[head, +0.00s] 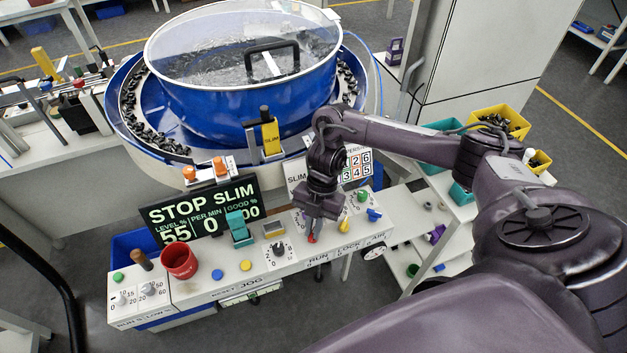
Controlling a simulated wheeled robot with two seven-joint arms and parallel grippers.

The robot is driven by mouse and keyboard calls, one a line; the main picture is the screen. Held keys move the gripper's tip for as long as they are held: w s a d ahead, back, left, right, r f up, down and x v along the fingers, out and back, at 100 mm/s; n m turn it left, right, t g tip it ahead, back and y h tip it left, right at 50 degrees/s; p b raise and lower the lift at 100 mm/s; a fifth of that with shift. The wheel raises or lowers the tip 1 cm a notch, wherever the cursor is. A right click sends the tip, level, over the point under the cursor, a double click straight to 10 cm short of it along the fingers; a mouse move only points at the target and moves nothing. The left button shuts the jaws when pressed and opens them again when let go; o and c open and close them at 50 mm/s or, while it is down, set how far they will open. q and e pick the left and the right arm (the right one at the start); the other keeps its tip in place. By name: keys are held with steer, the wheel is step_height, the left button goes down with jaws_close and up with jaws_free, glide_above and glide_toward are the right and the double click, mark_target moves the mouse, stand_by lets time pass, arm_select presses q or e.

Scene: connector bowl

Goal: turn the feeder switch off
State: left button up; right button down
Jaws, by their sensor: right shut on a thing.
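The control panel (205,287) stands in front of the blue feeder bowl (235,105). My right gripper (313,226) points down at the panel's right part. It is shut on a small red switch (312,239) above the RUN label. Most of this switch is hidden by the fingers, so its exact position cannot be told. I take it for the feeder switch. The display (202,212) reads STOP SLIM, with level 55 and a per-minute rate of 0. My left gripper is not in view.
Close to my right gripper are a yellow lever (344,226), a blue knob (374,214), a green button (363,195) and a dial (278,249). A red cup (179,262) and a teal rocker (239,228) are further left. Yellow bins (500,121) stand at right.

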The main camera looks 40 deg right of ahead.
steer(key=c, duration=1.5)
jaws_free()
steer(key=shift+r, duration=0.1)
steer(key=p+v, duration=0.1)
steer(key=v, duration=0.6)
steer(key=shift+w+r, duration=0.1)
steer(key=shift+r, duration=0.2)
